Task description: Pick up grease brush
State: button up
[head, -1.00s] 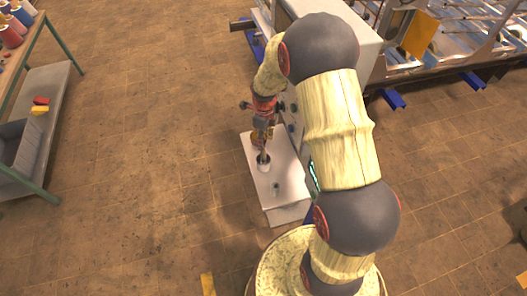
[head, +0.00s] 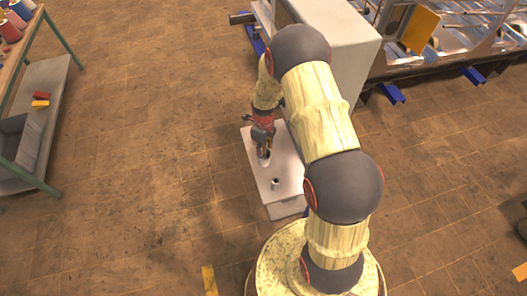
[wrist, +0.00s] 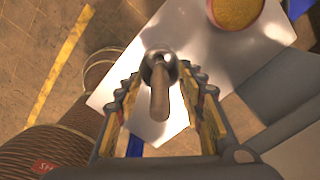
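The grease brush (wrist: 160,98) shows in the wrist view as a brown wooden handle rising toward the camera from a round dark metal piece. My gripper (wrist: 159,82) is open, with one toothed, yellow-padded finger on each side of the handle and a gap on both sides. In the head view my gripper (head: 263,138) is over the white-topped stand, and the brush cannot be made out clearly there. A round pot of yellow stuff (wrist: 237,10) is at the top right of the wrist view. The brush's bristles are hidden.
The white stand top (head: 287,165) carries a small grey cylinder (head: 275,184) near its front. A large grey-white cabinet (head: 345,40) stands just behind. A workbench with a lower shelf (head: 50,95) is at the far left. The floor between is clear.

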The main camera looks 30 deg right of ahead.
jog(key=shift+c, duration=0.6)
grip_shut()
notch_tip(320, 180, up, 10)
jog(key=shift+r+b, duration=0.1)
jog(key=shift+b, duration=0.3)
